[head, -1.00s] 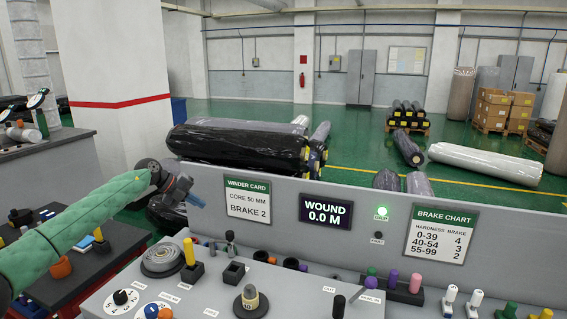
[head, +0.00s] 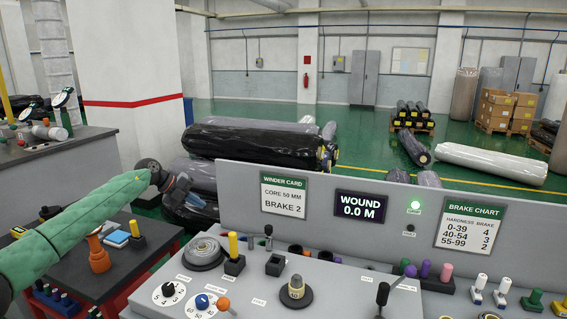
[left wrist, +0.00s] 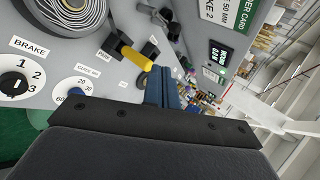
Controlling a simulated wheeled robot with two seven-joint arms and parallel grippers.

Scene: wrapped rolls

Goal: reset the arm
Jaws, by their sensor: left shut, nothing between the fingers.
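My left arm (head: 85,225) comes in from the left in a green sleeve. My left gripper (head: 190,198) is raised in front of the console's left end, with the rolls behind it in the picture. In the left wrist view its blue fingers (left wrist: 163,88) are together with nothing between them. Beyond them are a yellow peg (left wrist: 137,58) and a brake dial (left wrist: 14,84) on the console. My right arm and gripper are not visible.
The grey console (head: 345,300) carries dials, levers and pegs, with an upright sign panel (head: 235,190) behind. A dark side table (head: 75,262) with small parts stands at the left. Wrapped black rolls (head: 255,142) lie behind the panel. Green floor beyond is partly clear.

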